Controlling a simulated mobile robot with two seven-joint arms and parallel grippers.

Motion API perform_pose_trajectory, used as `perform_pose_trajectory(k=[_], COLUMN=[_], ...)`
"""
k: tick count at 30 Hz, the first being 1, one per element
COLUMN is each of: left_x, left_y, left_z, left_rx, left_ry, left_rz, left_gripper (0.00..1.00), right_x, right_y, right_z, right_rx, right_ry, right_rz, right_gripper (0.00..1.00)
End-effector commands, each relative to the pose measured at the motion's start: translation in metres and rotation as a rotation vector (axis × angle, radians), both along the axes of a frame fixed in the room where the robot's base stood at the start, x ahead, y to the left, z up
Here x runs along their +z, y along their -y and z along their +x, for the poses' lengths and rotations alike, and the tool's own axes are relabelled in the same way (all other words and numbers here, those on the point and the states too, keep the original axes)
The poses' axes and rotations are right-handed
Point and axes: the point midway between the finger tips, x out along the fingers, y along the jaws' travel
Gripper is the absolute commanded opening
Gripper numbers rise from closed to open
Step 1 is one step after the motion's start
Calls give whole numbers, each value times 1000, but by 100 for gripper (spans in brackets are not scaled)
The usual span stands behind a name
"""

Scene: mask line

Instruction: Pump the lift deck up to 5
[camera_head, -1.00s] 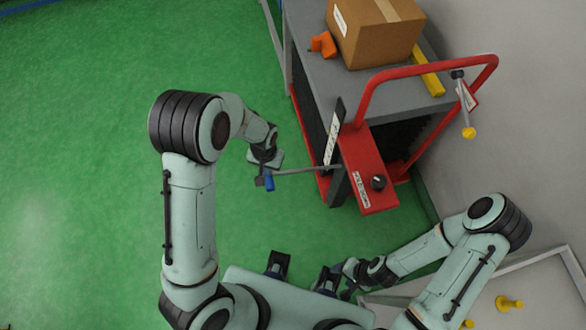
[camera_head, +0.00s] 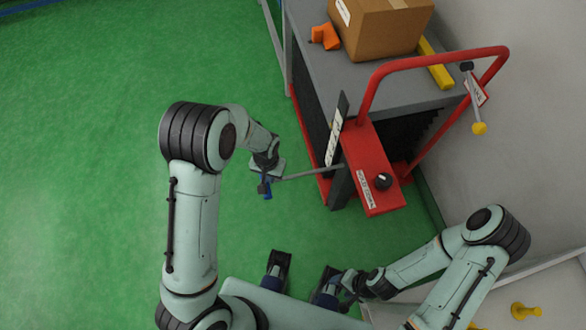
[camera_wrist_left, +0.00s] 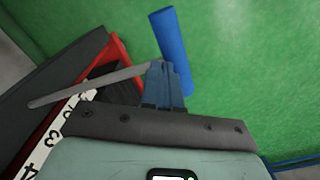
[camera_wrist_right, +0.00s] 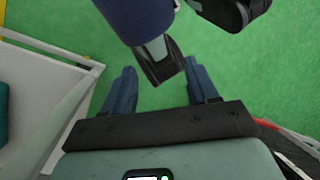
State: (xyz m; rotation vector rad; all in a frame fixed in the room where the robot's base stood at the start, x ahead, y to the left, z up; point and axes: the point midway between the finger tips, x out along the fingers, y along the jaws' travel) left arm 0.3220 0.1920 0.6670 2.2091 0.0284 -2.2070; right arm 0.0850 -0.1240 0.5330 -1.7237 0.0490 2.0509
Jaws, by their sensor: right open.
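The lift cart's grey deck (camera_head: 380,88) carries a cardboard box. A numbered scale strip (camera_head: 335,138) stands at its near left corner, and the left wrist view shows digits 3 and 4 on it (camera_wrist_left: 50,137). A thin grey pump lever (camera_head: 315,173) sticks out leftward from the cart and ends in a blue grip (camera_wrist_left: 170,35). My left gripper (camera_head: 265,186) is at the lever's outer end; in the left wrist view its fingers (camera_wrist_left: 168,78) are close together on the blue grip. My right gripper (camera_wrist_right: 162,88) is open and empty, low near my base.
A red panel (camera_head: 370,165) with a black knob (camera_head: 384,181) and a red push bar (camera_head: 432,58) are on the cart's near side. An orange object (camera_head: 325,36) lies on the deck by the box (camera_head: 385,28). Green floor (camera_head: 80,150) is clear at left.

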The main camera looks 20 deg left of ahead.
Motion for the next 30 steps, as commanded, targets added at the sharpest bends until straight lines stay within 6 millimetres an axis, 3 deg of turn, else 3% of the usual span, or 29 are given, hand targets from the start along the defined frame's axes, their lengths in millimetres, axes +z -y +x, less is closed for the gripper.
perform_pose_trajectory(k=[26,30], left_x=[-64,-62], left_y=[3,3], left_z=[1,1], left_rx=[0,1], left_ry=[-3,-2], left_rz=[0,1], left_gripper=[0,0], right_x=[-37,-35], right_y=[0,0], right_z=[15,16], right_rx=[-13,-13], right_ry=[60,61], right_rz=[-8,-9], right_gripper=[59,59])
